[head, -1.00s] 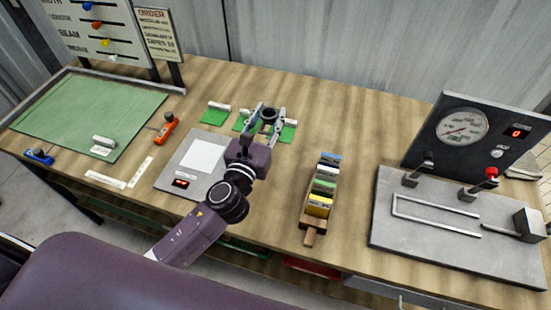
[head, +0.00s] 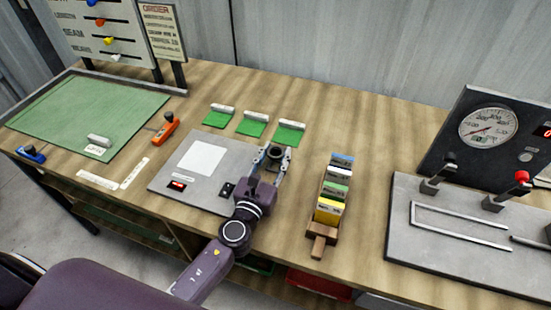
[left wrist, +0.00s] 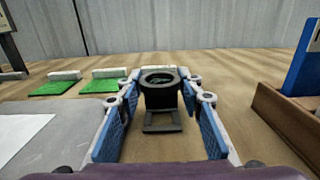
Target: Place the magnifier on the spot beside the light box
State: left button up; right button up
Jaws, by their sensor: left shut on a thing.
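The magnifier (head: 278,153) is a small black loupe with a round top ring and an open square foot. My left gripper (head: 274,158) is shut on it, just off the right edge of the light box, near its back right corner. In the left wrist view the magnifier (left wrist: 160,92) stands upright between the blue-padded fingers. I cannot tell whether its foot touches the table. The light box is a grey plate (head: 217,187) with a white lit square and a small red display. No marked spot can be made out beside it; the arm covers part of that area.
Green swatches with white rolls (head: 252,124) lie behind the light box. A wooden rack of coloured cards (head: 319,232) stands to the right, with bare tabletop between. A lever panel with a gauge (head: 445,240) is farther right. An orange tool (head: 165,129) lies at left.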

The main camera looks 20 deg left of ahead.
pick_arm(q)
jog(key=shift+f, duration=0.15)
jog(key=o, duration=1.1)
jog(key=shift+r, duration=0.2)
jog(key=shift+s+f, duration=0.15)
jog(key=shift+s, duration=0.25)
jog(key=s+b, duration=0.2)
jog(key=s, duration=0.8)
jog(key=shift+a+b, duration=0.2)
jog(key=shift+b, duration=0.15)
jog(key=shift+s, duration=0.7)
